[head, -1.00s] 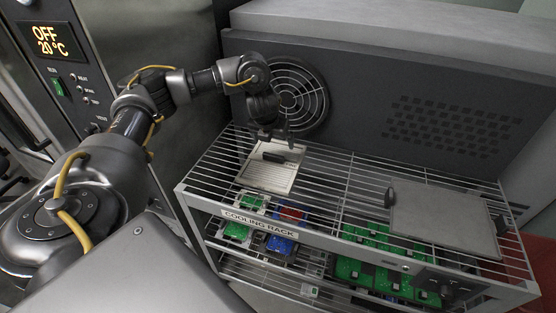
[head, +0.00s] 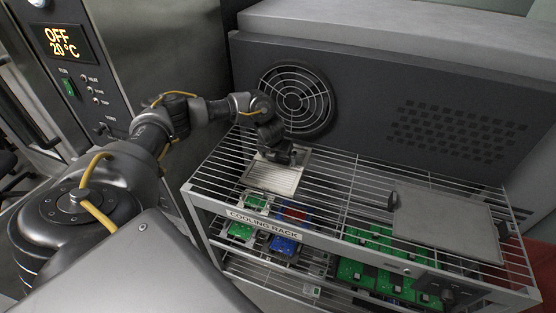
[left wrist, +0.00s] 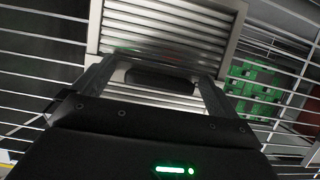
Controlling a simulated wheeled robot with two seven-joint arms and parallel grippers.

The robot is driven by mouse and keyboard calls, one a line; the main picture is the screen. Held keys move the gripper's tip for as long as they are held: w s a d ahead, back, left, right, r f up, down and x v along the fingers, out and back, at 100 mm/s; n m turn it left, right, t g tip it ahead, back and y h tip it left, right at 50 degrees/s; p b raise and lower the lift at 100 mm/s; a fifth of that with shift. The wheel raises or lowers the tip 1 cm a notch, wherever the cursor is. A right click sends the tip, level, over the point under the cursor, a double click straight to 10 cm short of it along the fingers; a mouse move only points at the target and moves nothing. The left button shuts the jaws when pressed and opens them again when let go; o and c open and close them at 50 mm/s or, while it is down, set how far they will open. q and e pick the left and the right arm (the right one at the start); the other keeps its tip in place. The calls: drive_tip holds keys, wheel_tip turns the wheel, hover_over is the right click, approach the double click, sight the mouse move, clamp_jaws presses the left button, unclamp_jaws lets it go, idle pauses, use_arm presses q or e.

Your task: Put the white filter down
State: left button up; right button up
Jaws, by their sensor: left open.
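The white filter (head: 272,179), a pale slatted panel in a frame, lies flat on the top wires of the cooling rack (head: 330,182), at its left end below the round fan grille. It also shows in the left wrist view (left wrist: 170,22), where its dark handle (left wrist: 160,78) sits between the two fingers. My left gripper (left wrist: 157,76) is open, one finger on either side of the handle, with gaps visible. In the head view my left gripper (head: 286,160) is low over the filter and hides the handle. My right gripper is not in view.
A grey panel with dark knobs (head: 440,222) lies on the rack's right part. Green and blue circuit boards (head: 284,245) sit on the shelves below. A dark wall with a fan grille (head: 296,98) stands behind. An oven (head: 110,50) is at left.

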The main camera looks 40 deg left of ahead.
sight(281, 169)
use_arm(q)
drive_tip(key=shift+d, duration=0.1)
drive_tip(key=shift+c, duration=0.2)
drive_tip(key=c, duration=1.2)
drive_tip(key=shift+w+r+b, duration=0.1)
drive_tip(key=shift+r+b, duration=0.5)
drive_tip(key=shift+b, duration=0.05)
drive_tip(key=s+d+r, duration=0.3)
drive_tip(key=r, duration=0.1)
drive_tip(key=s+d+r+p, duration=0.1)
drive_tip(key=s+d+r, duration=0.2)
drive_tip(key=d+r, duration=0.1)
drive_tip(key=s+d+r, duration=0.2)
drive_tip(key=d+r, duration=0.1)
drive_tip(key=d, duration=0.1)
drive_tip(key=shift+s+r, duration=0.4)
